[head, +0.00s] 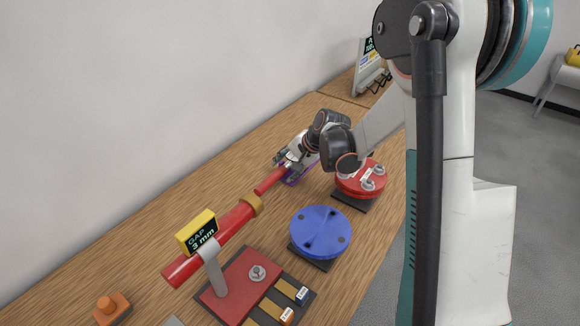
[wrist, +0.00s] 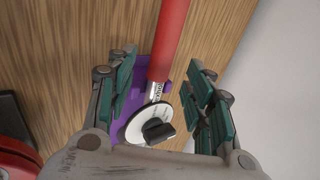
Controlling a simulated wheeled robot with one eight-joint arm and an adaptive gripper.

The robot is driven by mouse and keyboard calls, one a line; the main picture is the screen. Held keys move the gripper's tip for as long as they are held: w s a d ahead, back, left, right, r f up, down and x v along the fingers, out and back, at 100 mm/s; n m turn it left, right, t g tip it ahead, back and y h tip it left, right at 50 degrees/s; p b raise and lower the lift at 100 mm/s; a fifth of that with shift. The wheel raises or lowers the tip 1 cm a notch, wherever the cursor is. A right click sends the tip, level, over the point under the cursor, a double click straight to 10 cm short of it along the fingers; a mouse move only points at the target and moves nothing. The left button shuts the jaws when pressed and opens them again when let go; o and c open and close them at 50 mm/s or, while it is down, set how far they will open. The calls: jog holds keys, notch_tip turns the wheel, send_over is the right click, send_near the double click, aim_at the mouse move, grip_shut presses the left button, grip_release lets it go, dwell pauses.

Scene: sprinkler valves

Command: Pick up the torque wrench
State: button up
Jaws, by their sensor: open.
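The torque wrench (wrist: 172,40) has a red handle, a short metal shaft with markings and a round white dial with a black knob. In the wrist view it rests on or in a purple holder (wrist: 112,162), with its handle running up the picture. My gripper (wrist: 160,85) is open, with one set of green-padded fingers on each side of the shaft and no clear contact. In the head view my gripper (head: 287,160) is at the wrench (head: 270,181), by the purple holder (head: 292,178), and hides much of its dial end.
On the wooden bench (head: 190,185), a red pipe (head: 230,222) with a "GAP 3 mm" sign (head: 197,232) stands in front. A blue flanged disc (head: 320,232) and a red bolted disc (head: 360,180) are to the right. The wall runs along the left.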

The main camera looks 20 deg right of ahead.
aim_at(283, 170)
jog(key=x, duration=0.2)
jog(key=b+x, duration=0.2)
jog(key=x, duration=0.1)
jog(key=shift+w+d+f, duration=0.15)
jog(key=shift+w+f, duration=0.15)
jog(key=shift+r, duration=0.15)
grip_shut()
